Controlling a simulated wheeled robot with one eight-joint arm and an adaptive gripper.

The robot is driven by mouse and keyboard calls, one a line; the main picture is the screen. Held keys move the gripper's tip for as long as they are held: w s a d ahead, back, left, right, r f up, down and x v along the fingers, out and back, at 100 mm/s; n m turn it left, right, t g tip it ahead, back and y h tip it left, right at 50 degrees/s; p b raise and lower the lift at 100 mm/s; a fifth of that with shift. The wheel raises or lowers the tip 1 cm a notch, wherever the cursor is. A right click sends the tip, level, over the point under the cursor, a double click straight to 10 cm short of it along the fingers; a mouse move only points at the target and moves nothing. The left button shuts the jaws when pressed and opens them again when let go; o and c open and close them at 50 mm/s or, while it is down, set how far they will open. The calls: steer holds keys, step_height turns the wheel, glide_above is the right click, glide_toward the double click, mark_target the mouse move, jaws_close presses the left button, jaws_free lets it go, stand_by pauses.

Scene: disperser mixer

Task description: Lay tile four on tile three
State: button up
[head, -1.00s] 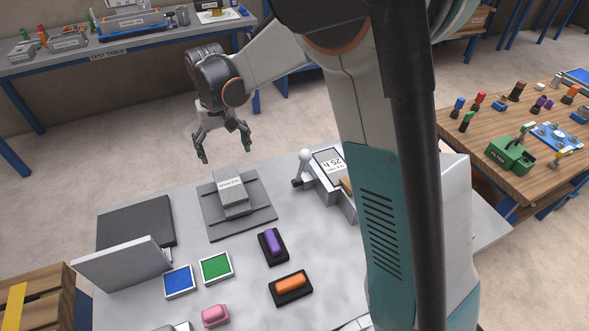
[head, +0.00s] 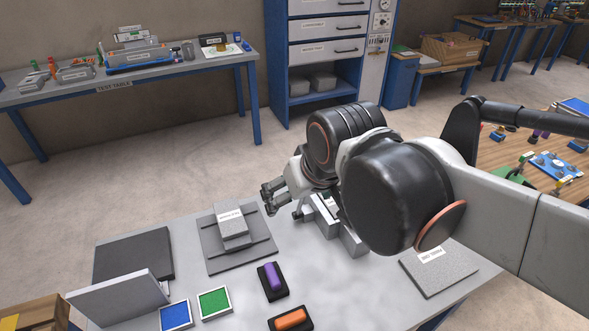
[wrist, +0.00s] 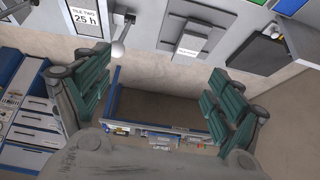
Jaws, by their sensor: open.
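A grey block with a white label (head: 231,228) sits on a dark grey base plate (head: 214,262); both also show in the wrist view, at the top middle. A fixture (head: 332,226) with a white-knobbed lever stands right of it, partly behind my arm. In the wrist view its label (wrist: 85,17) seems to read "TILE TWO 25 h". A labelled flat grey slab (head: 445,276) lies at the table's right. I cannot tell which pieces are tiles three and four. My gripper (head: 268,198) is open and empty above the table's far edge, between block and fixture; its green-padded fingers (wrist: 158,78) are spread apart.
A purple piece (head: 273,276) and an orange piece (head: 291,319) sit in black holders at the front. Blue (head: 175,316) and green (head: 214,302) squares and a dark laptop-like panel (head: 125,258) are at left. My arm hides the table's right middle.

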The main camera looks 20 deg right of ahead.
steer(key=shift+t, duration=0.6)
steer(key=s, duration=0.1)
steer(key=s+f, duration=0.1)
steer(key=s+d, duration=0.1)
steer(key=shift+s+f, duration=0.2)
steer(key=shift+s, duration=0.15)
